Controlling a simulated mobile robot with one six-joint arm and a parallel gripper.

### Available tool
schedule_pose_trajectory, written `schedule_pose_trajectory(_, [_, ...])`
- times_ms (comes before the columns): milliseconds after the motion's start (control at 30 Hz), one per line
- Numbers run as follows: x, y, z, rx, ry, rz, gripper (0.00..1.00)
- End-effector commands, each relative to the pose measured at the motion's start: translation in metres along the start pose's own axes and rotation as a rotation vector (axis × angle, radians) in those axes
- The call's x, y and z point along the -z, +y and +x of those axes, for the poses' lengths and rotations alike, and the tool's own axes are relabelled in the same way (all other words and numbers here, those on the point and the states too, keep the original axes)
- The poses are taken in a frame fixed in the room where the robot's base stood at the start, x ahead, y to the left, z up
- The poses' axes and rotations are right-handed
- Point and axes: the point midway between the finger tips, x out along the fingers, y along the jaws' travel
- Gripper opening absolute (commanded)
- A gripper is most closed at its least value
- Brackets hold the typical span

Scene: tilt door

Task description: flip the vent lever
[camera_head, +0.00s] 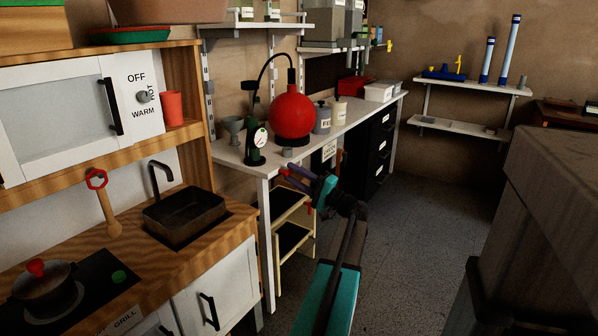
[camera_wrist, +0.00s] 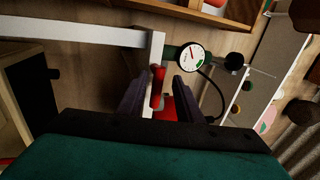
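My gripper (camera_head: 290,178) is low in front of the white bench's near end in the head view. In the wrist view its two dark purple fingers (camera_wrist: 157,88) stand apart with a gap between them. A small red handle-like piece (camera_wrist: 157,74) shows in that gap, close to a white bench leg. It may be the vent lever, but I cannot tell for sure. Neither finger visibly touches it. A larger red shape (camera_wrist: 168,108) lies partly hidden below it. In the head view my gripper covers this spot, and no labelled vent lever can be made out.
The white bench (camera_head: 226,152) carries a red round flask (camera_head: 292,115) and a green stand with a dial gauge (camera_head: 260,138); the gauge is also in the wrist view (camera_wrist: 194,57). A step stool (camera_head: 296,232) stands under the bench. Open floor (camera_head: 410,245) lies to the right.

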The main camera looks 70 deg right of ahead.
Motion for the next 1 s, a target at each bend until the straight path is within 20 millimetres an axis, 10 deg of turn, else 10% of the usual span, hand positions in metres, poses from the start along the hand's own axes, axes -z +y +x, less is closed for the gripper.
schedule_pose_trajectory(367, [-0.001, -0.001, -0.021, -0.002, 0.000, 0.001, 0.32])
schedule_pose_trajectory(1000, [0.001, -0.002, -0.120, 0.000, 0.002, 0.000, 0.32])
